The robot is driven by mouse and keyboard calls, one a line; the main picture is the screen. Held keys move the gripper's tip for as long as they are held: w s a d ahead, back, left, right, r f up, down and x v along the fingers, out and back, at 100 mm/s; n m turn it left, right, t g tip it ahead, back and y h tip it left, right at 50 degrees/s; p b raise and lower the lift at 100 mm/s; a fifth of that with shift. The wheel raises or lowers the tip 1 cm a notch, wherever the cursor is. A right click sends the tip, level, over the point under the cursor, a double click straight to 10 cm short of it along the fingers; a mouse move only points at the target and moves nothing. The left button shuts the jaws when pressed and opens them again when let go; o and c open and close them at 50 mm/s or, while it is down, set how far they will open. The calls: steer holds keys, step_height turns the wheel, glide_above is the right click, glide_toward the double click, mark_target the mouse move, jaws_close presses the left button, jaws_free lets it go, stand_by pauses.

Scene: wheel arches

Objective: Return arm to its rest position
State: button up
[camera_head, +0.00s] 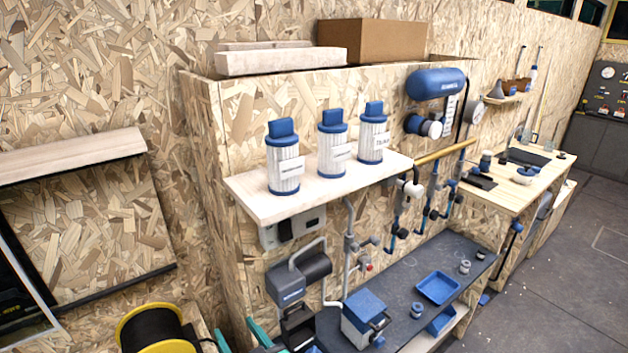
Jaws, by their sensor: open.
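Two teal fingertips of my gripper (240,338) show at the bottom edge, left of centre. They stand apart with nothing seen between them. The rest of my gripper and arm is below the picture. The fingertips appear between the yellow cable spool (128,335) and the dark workbench (405,290). I cannot tell their height or distance from these things.
A wooden shelf (245,189) holds three blue-capped canisters (331,143). Pipes and valves (400,205) hang beside it. On the dark bench are a blue-lidded box (366,312) and a blue tray (437,288). Open floor (570,270) lies at the right.

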steer(key=s+d+f+m+t+h, duration=0.1)
steer(key=s+d+f+m+h, duration=0.25)
steer(key=s, duration=0.35)
steer(key=s+d+f+m+h, duration=0.2)
steer(key=s+f, duration=0.2)
steer(key=s, duration=0.2)
steer(key=s+d+f+m+t+h, duration=0.1)
steer(key=s+d+f+m+h, duration=0.25)
steer(key=s, duration=0.35)
steer(key=s+d+r+n, duration=0.1)
steer(key=s+d, duration=0.3)
steer(key=s, duration=0.4)
steer(key=s+d+r+n, duration=0.1)
steer(key=s+d+n, duration=0.1)
steer(key=s+d, duration=0.3)
steer(key=s, duration=0.4)
steer(key=shift+s+r+n+h, duration=0.2)
steer(key=shift+s+n+h, duration=0.05)
steer(key=shift+n+h, duration=0.05)
steer(key=shift+c, duration=0.2)
